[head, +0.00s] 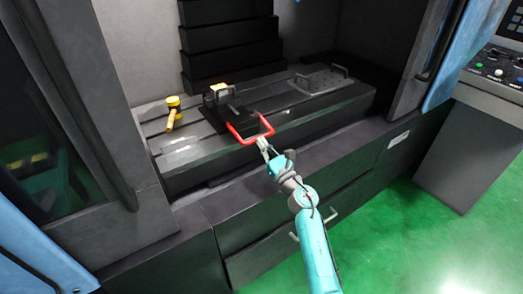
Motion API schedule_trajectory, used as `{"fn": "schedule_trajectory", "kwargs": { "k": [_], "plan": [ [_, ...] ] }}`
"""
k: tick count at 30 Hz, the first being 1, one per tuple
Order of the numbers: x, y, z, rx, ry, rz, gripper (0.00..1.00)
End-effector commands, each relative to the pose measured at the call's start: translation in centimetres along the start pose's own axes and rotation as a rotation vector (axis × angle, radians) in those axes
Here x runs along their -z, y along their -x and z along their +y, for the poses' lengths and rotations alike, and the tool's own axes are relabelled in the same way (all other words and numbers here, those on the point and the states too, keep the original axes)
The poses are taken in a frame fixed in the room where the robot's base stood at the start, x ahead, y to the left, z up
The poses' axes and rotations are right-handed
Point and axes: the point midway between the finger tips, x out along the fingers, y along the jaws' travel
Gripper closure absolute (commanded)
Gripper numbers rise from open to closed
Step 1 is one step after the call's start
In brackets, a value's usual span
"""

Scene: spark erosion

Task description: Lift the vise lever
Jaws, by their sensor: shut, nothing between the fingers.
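The vise (222,106) stands on the slotted machine table, dark, with a lighter block (219,89) at its top. Its lever is a red U-shaped handle (268,123) that reaches out from the vise toward the front edge of the table. My gripper (262,142) is shut and empty, just at the front of the red handle. Whether the fingertips touch the handle I cannot tell.
A yellow tool (172,114) stands on the left of the table (185,152). A plate with handles (321,80) lies at the right. Machine walls and blue-edged doors flank the opening. A drawer front (285,235) is below.

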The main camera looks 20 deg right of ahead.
Motion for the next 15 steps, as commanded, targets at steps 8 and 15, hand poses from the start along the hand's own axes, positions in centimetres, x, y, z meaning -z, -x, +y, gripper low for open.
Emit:
{"fn": "schedule_trajectory", "kwargs": {
  "k": [8, 15],
  "plan": [
    [-3.7, -1.3, 0.0, 0.0, 0.003, -0.008, 1.0],
    [-5.5, -2.4, 0.0, 0.0, 0.002, -0.005, 1.0]
  ]
}}
